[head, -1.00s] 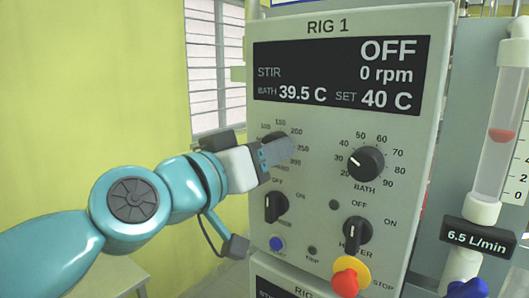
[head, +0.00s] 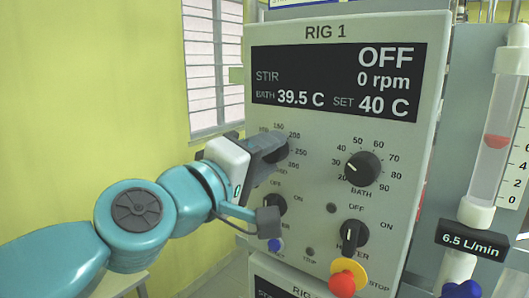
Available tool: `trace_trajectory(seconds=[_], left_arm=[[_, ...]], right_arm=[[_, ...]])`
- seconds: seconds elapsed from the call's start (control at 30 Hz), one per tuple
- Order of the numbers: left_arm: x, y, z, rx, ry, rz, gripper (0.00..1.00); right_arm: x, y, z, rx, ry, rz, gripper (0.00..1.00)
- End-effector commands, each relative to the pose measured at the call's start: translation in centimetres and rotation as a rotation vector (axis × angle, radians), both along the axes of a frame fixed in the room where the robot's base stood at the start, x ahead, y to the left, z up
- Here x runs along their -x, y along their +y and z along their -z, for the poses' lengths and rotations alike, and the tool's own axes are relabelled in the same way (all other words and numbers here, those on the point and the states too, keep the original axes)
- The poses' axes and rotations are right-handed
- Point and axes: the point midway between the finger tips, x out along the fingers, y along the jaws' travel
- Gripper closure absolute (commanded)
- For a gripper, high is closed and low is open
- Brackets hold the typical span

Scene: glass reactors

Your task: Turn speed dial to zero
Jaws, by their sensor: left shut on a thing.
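The RIG 1 panel (head: 346,135) fills the middle of the head view. Its display (head: 335,80) reads OFF, STIR 0 rpm, BATH 39.5 C and SET 40 C. The speed dial (head: 277,152) is at the panel's upper left, with a scale showing 150 to 300, and is partly covered by my gripper. My left gripper (head: 270,148) is at this dial with its fingers shut on it. The dial's pointer is hidden, so its setting cannot be read. My right gripper is not in view.
The BATH dial (head: 363,169) is right of the speed dial. Below are the left switch (head: 275,205), the HEATER switch (head: 354,237), a blue button (head: 275,245) and a red stop button (head: 342,284). A flow tube (head: 491,150) stands at the right.

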Motion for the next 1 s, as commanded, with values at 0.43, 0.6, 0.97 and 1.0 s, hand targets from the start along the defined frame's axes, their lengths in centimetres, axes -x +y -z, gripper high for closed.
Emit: trace_trajectory(seconds=[0.43,0.6,0.97,1.0], left_arm=[[0.06,-0.09,-0.08,0.124,0.090,0.002,0.87],[0.06,-0.09,-0.08,0.134,0.097,0.002,0.87],[0.05,-0.08,-0.08,0.135,0.097,0.001,0.38],[0.05,-0.08,-0.08,0.134,0.097,0.001,0.31]], right_arm=[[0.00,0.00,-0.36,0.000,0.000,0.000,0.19],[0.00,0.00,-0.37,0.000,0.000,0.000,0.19],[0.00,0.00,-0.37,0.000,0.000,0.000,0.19],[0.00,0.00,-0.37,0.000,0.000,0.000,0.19]])
